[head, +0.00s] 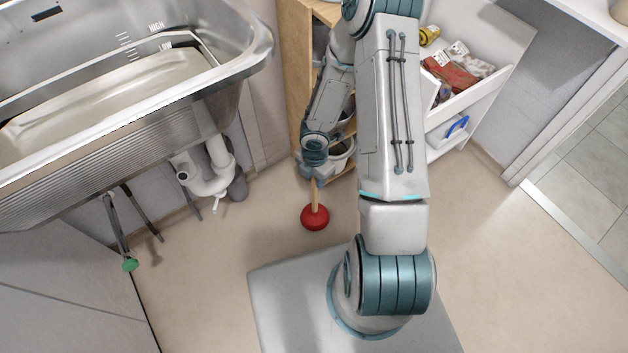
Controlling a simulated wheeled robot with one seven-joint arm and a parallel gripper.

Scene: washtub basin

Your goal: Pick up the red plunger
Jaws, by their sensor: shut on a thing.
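The red plunger (315,217) is upright in the middle of the head view, with its red rubber cup at the bottom and a light wooden handle above. My gripper (315,180) is shut on the upper part of the handle. The fingers are small and partly hidden by my wrist. From this angle I cannot tell whether the cup touches the floor or hangs just above it.
A metal washtub (110,110) with a drain pipe (208,178) stands at the left. A wooden shelf (297,60) is close behind my gripper. A white shelf unit (480,85) with goods stands at the right. The beige floor (220,250) around the plunger is clear.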

